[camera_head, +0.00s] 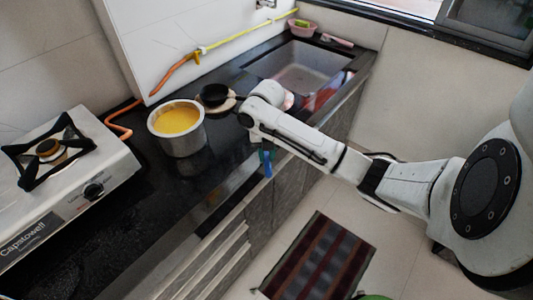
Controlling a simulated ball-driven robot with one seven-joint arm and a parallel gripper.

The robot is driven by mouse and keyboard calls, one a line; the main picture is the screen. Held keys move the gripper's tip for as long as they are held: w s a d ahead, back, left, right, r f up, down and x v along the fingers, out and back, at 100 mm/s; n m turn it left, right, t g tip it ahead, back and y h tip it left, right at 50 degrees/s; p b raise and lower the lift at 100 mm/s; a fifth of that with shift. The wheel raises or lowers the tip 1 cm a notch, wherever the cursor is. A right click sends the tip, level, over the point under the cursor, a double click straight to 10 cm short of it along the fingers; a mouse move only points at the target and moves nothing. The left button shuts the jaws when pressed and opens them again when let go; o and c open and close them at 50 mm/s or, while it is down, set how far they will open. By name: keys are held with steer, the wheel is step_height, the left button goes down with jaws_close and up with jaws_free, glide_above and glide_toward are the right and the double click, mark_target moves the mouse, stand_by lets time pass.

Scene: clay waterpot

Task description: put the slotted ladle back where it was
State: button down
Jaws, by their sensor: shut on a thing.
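A dark, round, shallow head that looks like the slotted ladle (214,93) shows over the counter, just right of the steel pot (182,139). A short dark handle part runs right from it toward my wrist, where it is hidden; no slots can be made out. My gripper (244,121) is at the end of the arm, low over the counter, right of the pot. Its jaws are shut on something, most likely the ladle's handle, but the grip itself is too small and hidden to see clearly.
A pale round board (222,105) is under the dark head. The pot holds yellow liquid. A gas stove (62,170) stands at left, a sink (298,70) at the back right. A blue-green item (266,163) is at the counter's front edge. A striped mat (318,258) lies on the floor.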

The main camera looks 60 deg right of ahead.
steer(key=shift+f+b, duration=0.3)
steer(key=shift+f, duration=0.2)
steer(key=c, duration=0.9)
jaws_free()
steer(key=shift+r, duration=0.1)
